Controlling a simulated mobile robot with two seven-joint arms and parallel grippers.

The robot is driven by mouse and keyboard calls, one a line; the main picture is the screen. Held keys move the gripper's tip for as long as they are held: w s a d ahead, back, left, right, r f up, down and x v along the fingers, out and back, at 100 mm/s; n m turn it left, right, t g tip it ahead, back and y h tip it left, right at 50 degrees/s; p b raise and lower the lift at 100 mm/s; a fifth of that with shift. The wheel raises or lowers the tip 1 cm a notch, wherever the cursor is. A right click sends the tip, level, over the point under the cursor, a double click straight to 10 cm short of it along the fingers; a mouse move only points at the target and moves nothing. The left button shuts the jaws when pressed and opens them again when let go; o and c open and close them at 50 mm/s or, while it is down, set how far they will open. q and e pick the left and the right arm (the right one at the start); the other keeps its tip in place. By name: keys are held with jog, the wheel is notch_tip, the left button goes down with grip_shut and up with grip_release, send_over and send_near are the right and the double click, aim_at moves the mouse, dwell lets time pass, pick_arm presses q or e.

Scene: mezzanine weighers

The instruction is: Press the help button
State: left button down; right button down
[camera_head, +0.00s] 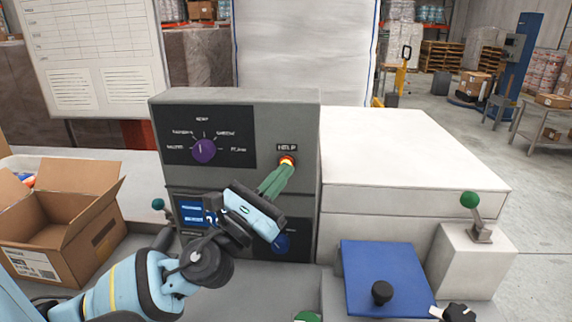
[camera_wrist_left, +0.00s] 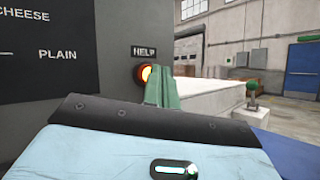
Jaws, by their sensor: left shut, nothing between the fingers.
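The help button (camera_head: 287,159) glows orange-red inside a ring under the HELP label on the front of the grey control box. It also shows lit in the left wrist view (camera_wrist_left: 145,73), just left of my fingers. My left gripper (camera_head: 283,169) is shut with nothing between its green fingers. Its tips are at the lower edge of the button in the head view and cover part of it. I cannot tell whether they touch it. My right gripper is not clearly in view.
A purple dial (camera_head: 204,151) is on the same panel, left of the button. An open cardboard box (camera_head: 62,232) stands at left. A blue plate (camera_head: 385,275) with a black knob lies at front right, beside a white block with a green-balled lever (camera_head: 470,200).

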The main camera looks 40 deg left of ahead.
pick_arm(q)
jog(key=shift+w+a, duration=0.1)
jog(key=shift+w, duration=0.05)
dwell(0.4)
jog(key=shift+w+a, duration=0.15)
jog(key=shift+w, duration=0.1)
dwell(0.4)
jog(key=shift+s+d, duration=0.25)
jog(key=shift+s, duration=0.15)
pick_arm(e)
jog(key=shift+w+r, duration=0.15)
jog(key=shift+r, duration=0.1)
